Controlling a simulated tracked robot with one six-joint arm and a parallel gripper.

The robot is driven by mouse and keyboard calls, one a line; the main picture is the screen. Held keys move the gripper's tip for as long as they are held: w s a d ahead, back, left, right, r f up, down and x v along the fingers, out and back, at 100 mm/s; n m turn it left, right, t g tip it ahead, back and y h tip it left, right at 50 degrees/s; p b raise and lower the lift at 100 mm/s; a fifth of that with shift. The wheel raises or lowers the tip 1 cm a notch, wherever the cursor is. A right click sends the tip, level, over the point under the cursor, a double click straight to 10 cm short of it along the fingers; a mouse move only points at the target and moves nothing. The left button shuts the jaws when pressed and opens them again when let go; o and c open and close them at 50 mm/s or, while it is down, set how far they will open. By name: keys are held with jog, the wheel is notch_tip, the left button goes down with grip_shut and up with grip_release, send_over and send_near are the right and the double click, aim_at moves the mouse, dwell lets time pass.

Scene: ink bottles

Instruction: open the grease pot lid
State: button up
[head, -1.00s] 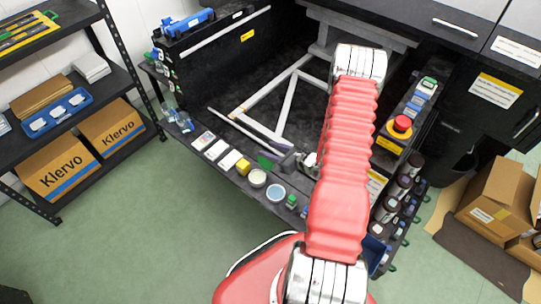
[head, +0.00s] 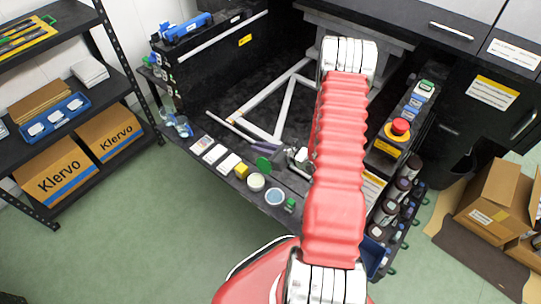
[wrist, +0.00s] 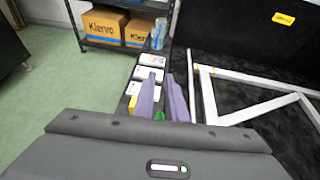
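A green round lid (head: 263,163) is held up on edge in the head view, with its face turned toward the camera. My gripper (head: 273,161) is beside it, with its purple fingers closed about it. In the wrist view a bit of the green lid (wrist: 159,116) shows between the two fingers of my gripper (wrist: 160,88). Just in front of the lid stands a round pot with a pale cream top (head: 256,182), apart from the lid and uncovered. A second pot with a blue top (head: 275,197) stands to its right. The fingers' exact contact is too small to see.
White cards (head: 215,153) and a yellow block (head: 241,171) line the front ledge left of the pots. A small green-capped bottle (head: 290,205) stands to the right. A pale frame (head: 283,107) lies behind. Dark bottles (head: 385,211) and a red button (head: 400,127) are at the right.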

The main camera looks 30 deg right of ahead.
jog(key=a+n+y, duration=0.1)
jog(key=a, duration=0.1)
jog(key=w+a+r+n+g+y, duration=0.1)
jog(key=a+n, duration=0.1)
jog(key=a+n+g+y, duration=0.1)
jog(key=a+n, duration=0.1)
jog(key=a, duration=0.1)
jog(key=shift+w+r+y, duration=0.3)
jog(key=shift+w+r, duration=0.1)
grip_shut()
jog(key=s+a+f+n+g, duration=0.2)
jog(key=s+a+n+g, duration=0.15)
jog(key=n+g, duration=0.35)
jog(key=s+d+f+n+g+h, duration=0.1)
jog(key=d+f+n+g+h, duration=0.15)
jog(key=d+g, duration=0.2)
jog(key=w+d+n+h, duration=0.1)
jog(key=w+d+h, duration=0.1)
jog(key=d, duration=0.5)
jog(key=w+d+r+n+t+h, duration=0.1)
jog(key=w+d+h, duration=0.1)
jog(key=d+h, duration=0.2)
jog(key=d, duration=0.3)
jog(key=shift+r+n+h, duration=0.3)
jog(key=shift+n+h, duration=0.05)
jog(key=shift+d+f, duration=0.1)
